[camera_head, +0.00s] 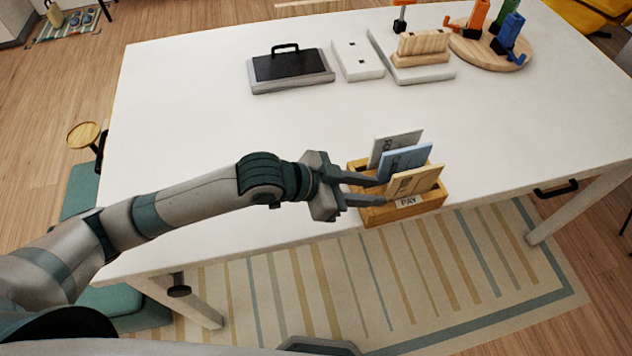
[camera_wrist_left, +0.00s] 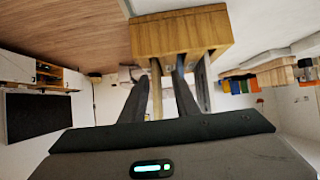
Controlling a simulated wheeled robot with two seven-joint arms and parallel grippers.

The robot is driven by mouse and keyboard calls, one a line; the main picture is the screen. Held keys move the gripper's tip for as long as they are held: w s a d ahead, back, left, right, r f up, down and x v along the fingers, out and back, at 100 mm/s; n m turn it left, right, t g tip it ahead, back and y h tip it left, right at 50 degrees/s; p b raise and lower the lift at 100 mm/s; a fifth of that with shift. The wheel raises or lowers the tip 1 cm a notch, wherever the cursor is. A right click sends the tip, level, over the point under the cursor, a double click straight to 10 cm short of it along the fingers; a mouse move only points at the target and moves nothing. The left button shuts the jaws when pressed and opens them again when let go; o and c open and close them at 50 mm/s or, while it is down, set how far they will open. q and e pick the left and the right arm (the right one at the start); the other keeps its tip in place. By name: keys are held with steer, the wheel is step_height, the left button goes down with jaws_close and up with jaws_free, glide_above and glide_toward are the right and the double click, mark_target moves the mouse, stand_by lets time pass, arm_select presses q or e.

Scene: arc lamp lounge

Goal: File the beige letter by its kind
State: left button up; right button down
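The beige letter (camera_head: 416,181) stands tilted in the front of a wooden letter holder (camera_head: 432,202), whose front carries a label reading PAY. A blue letter (camera_head: 405,160) and a grey letter (camera_head: 396,146) stand behind it. My left gripper (camera_head: 378,191) reaches in from the left at the holder, its fingers apart. In the left wrist view, the fingers lie on either side of the beige letter's edge (camera_wrist_left: 157,88), with gaps visible beside it. The holder also shows there (camera_wrist_left: 180,35). The letters' lower parts are hidden in the holder. My right gripper is not in view.
The holder stands near the front edge of the white table (camera_head: 200,110). A black-topped tray with a handle (camera_head: 290,67), a white block (camera_head: 358,60), a wooden rack (camera_head: 420,47) and a round board with coloured pieces (camera_head: 490,55) stand farther back. The table's middle is clear.

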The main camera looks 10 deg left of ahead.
arm_select(q)
steer(key=b+v, duration=0.3)
steer(key=v, duration=1)
steer(key=shift+r, duration=0.25)
steer(key=shift+a, duration=0.15)
stand_by(0.3)
